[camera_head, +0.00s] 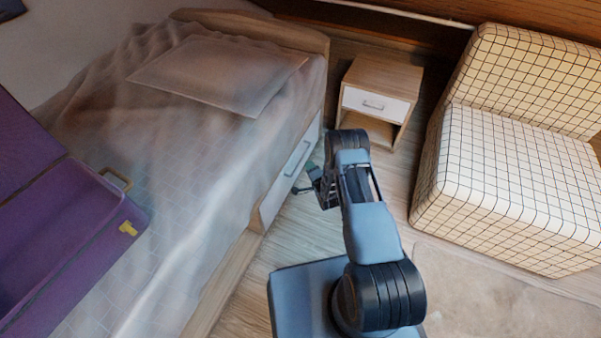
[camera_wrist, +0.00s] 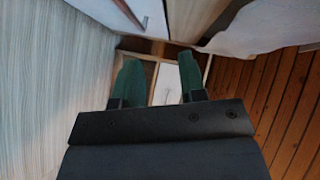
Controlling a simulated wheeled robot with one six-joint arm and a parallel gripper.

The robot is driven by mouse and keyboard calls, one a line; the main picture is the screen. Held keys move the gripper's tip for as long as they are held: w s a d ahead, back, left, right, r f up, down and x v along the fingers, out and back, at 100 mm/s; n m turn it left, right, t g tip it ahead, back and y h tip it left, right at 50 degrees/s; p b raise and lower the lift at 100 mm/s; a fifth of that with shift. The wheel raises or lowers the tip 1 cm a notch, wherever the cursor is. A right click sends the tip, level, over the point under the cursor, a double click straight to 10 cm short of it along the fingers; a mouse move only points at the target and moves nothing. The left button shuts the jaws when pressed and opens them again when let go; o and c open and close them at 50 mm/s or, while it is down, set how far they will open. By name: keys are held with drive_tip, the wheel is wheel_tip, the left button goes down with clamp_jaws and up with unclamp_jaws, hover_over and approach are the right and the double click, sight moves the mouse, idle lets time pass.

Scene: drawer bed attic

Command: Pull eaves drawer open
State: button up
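A white drawer front (camera_head: 288,182) with a pale bar handle (camera_head: 297,158) is set in the low side of the bed; it looks flush with the wooden frame. In the wrist view a white drawer front (camera_wrist: 146,14) with a dark handle (camera_wrist: 127,13) shows at the top. My gripper (camera_head: 304,180) is beside the bed, close to the drawer front and in front of the handle's near end. In the wrist view its two green fingers (camera_wrist: 160,80) are spread apart with nothing held between them. Contact with the handle cannot be seen.
A wooden nightstand (camera_head: 348,78) with a small white drawer stands beyond my arm. A checked armchair (camera_head: 505,190) is at the right. An open purple case (camera_head: 90,235) lies on the bed (camera_head: 190,160). Bare floor (camera_head: 290,235) lies between the bed and my base.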

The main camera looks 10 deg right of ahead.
wheel_tip(320, 180, down, 6)
drive_tip(key=s+m+t+b, duration=0.1)
drive_tip(key=s+b, duration=0.1)
drive_tip(key=shift+w+a+f+b, duration=0.4)
drive_tip(key=shift+w+b, duration=0.55)
drive_tip(key=shift+w, duration=1.15)
drive_tip(key=shift+w+a+f+b, duration=0.3)
drive_tip(key=shift+w+b, duration=0.7)
drive_tip(key=shift+w, duration=1.15)
drive_tip(key=shift+w+a+f+b, duration=0.4)
drive_tip(key=shift+w+b, duration=0.55)
drive_tip(key=shift+w, duration=1.15)
drive_tip(key=shift+r, duration=0.1)
clamp_jaws()
